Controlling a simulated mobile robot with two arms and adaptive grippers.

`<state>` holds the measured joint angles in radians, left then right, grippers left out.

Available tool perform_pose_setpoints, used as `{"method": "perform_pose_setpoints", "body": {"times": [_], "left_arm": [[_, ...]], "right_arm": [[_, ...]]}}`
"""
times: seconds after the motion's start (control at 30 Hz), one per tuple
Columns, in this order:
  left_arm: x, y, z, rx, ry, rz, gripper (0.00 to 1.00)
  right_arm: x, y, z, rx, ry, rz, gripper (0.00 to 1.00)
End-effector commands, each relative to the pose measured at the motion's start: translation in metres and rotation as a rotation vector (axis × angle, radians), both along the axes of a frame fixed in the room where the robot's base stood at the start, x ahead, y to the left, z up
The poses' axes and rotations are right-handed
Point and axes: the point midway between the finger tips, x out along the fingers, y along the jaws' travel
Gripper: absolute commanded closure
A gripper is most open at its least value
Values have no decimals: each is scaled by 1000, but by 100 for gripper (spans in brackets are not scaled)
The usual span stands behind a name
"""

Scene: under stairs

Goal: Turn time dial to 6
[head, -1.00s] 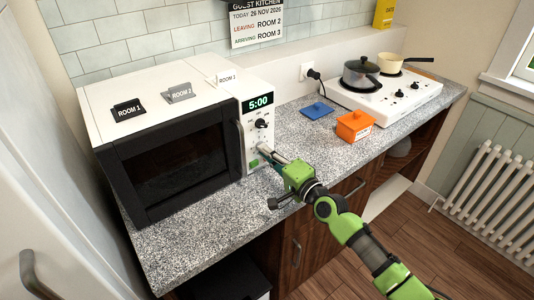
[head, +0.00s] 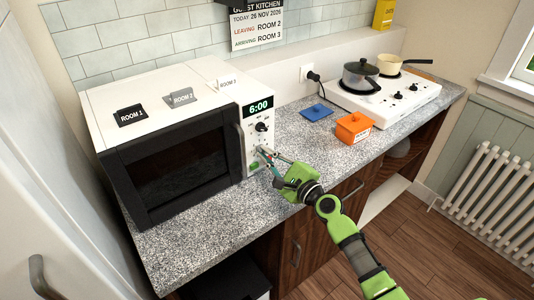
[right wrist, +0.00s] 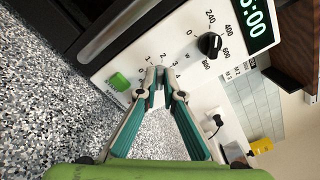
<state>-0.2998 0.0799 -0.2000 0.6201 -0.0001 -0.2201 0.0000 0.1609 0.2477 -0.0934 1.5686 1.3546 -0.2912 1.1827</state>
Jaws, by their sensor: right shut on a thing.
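The white microwave (head: 175,85) stands on the counter with its door shut. Its display (head: 258,105) reads 6:00. The upper dial (right wrist: 210,44), black with a watt scale, also shows in the head view (head: 261,127). A green button (right wrist: 118,82) lies beside the dial. My left gripper is not in view.
An orange box (head: 354,127) and a blue lid (head: 316,112) lie on the speckled counter (head: 215,220) right of the microwave. A white hob (head: 390,95) with two pans stands farther right. Cards with room numbers stand on the microwave.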

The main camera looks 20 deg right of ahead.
Motion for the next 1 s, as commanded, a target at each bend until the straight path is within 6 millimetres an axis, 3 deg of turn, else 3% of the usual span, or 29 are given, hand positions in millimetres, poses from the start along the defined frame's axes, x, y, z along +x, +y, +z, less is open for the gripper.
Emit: {"method": "perform_pose_setpoints", "body": {"times": [0.03,0.77,0.87,1.0], "left_arm": [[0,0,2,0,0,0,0],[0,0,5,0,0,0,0],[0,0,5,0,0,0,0],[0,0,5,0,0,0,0]], "right_arm": [[2,-2,9,26,-6,-7,100],[3,-2,9,112,24,-6,100],[2,-2,9,111,25,-6,76],[2,-1,6,110,28,-2,76]]}}
